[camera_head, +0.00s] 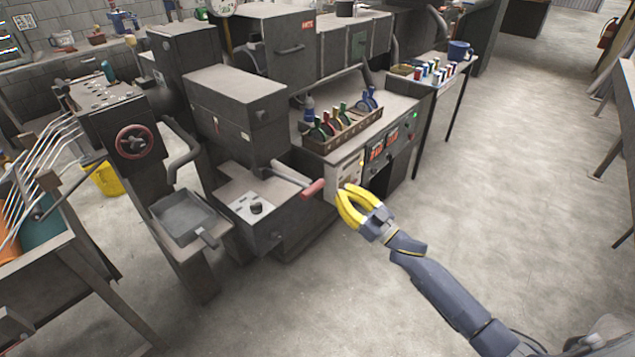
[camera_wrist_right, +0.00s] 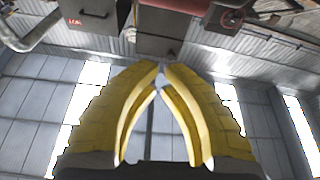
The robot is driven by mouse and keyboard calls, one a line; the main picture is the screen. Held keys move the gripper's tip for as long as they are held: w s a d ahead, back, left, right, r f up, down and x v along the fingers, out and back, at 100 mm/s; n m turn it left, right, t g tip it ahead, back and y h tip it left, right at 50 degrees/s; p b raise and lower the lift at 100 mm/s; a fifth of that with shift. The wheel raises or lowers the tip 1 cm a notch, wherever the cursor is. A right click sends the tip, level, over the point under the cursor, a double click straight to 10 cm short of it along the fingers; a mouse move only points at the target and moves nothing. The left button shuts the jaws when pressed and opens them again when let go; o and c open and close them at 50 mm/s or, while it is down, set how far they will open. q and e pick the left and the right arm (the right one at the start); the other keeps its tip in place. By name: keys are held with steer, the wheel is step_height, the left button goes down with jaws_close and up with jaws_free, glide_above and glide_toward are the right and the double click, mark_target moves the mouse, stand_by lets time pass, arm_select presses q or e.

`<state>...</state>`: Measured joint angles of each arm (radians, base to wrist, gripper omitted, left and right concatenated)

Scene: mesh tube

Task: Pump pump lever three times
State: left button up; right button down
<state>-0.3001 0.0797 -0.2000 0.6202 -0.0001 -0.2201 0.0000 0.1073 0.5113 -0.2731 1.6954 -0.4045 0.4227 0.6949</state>
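I cannot identify the lever clearly in the wrist view. My left gripper is not in view.
A bench with a rack of coloured-handled tools (camera_head: 343,130) and a control panel (camera_head: 385,150) stands behind the gripper. A grey tray (camera_head: 183,216) and a red handwheel (camera_head: 135,141) are left of the lever. The floor (camera_head: 510,150) at right is open.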

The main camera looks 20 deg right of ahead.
steer(key=shift+s+a+r+m, duration=0.1)
steer(key=shift+s+m, duration=0.05)
steer(key=shift+m, duration=0.25)
step_height(320, 180, up, 3)
glide_above(318, 182)
steer(key=s+a, duration=0.1)
steer(key=s, duration=0.2)
steer(key=shift+w+a+r, duration=0.1)
steer(key=shift+w+r, duration=0.1)
steer(key=shift+w, duration=0.05)
steer(key=shift+s+f, duration=0.15)
steer(key=shift+f, duration=1.95)
